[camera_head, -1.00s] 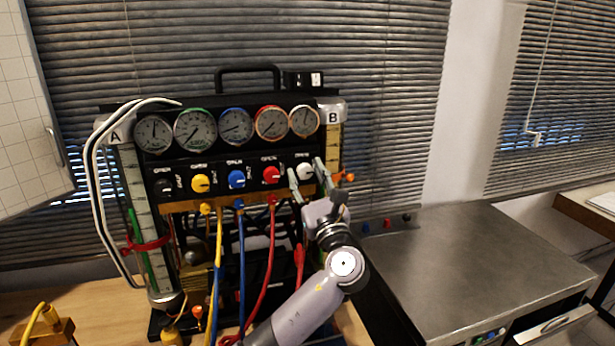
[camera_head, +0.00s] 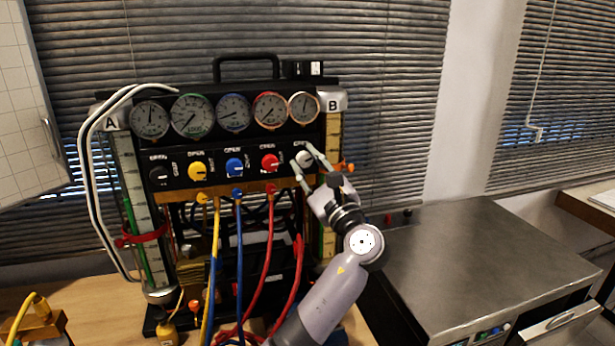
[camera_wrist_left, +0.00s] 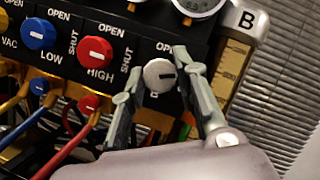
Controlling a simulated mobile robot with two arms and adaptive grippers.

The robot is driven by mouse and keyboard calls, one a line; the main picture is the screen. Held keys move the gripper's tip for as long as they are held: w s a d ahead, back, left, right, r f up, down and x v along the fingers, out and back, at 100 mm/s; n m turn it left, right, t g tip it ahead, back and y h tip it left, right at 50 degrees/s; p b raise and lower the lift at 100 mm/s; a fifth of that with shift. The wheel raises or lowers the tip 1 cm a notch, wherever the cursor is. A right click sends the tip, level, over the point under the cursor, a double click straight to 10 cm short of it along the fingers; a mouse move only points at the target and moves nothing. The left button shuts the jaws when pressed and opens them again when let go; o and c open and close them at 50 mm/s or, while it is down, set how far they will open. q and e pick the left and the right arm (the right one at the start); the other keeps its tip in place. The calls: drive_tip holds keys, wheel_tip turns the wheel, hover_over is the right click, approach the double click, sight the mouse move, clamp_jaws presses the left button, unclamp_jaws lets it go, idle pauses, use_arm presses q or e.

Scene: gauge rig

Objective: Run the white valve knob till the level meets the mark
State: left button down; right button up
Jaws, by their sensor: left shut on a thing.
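The white valve knob (camera_head: 305,159) is at the right end of the panel's knob row, and its dark pointer line shows in the left wrist view (camera_wrist_left: 159,75). My left gripper (camera_head: 304,160) is shut on this knob, one finger on each side, as the left wrist view (camera_wrist_left: 157,78) shows. Tube A (camera_head: 134,190) at the left holds a green column and has a red clamp (camera_head: 146,237) around it. Tube B (camera_wrist_left: 233,66) at the right has a yellow scale and an orange clamp (camera_head: 344,167); my arm partly hides it. My right gripper is out of view.
Red (camera_head: 269,162), blue (camera_head: 234,167) and yellow (camera_head: 197,171) knobs sit left of the white one, with gauges above. Coloured hoses (camera_head: 240,270) hang below. A metal-topped unit (camera_head: 480,255) stands at the right.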

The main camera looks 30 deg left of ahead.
use_arm(q)
drive_tip(key=shift+n, duration=0.6)
drive_tip(key=c, duration=1.2)
unclamp_jaws()
drive_tip(key=shift+c, duration=0.2)
drive_tip(key=shift+d, duration=0.1)
drive_tip(key=v, duration=1.2)
